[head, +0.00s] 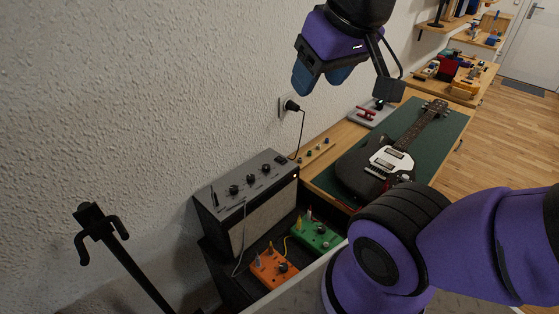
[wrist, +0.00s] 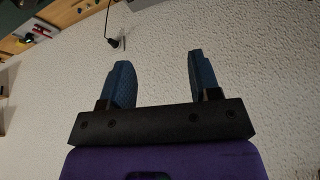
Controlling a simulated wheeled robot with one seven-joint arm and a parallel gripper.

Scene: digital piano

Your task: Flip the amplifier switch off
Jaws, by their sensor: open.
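The amplifier (head: 203,207), a dark box with a grey top panel and pale front cloth, stands against the wall in the lower middle of the head view. Its panel carries several black knobs (head: 250,178). A small upright dark piece (head: 214,197) at the panel's left end looks like the switch, but its position is too small to tell. A small bright light (head: 295,177) shows at the right end. My gripper (head: 319,84) is open and empty, high above and to the right of the amplifier. In the wrist view its blue fingers (wrist: 158,76) are spread before the bare wall.
Orange (head: 271,268) and green (head: 316,234) pedals sit in front of the amplifier. A black guitar (head: 369,172) lies on a green mat to the right. A plug (head: 291,105) with a hanging cord is in the wall. A black stand (head: 102,229) is at lower left.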

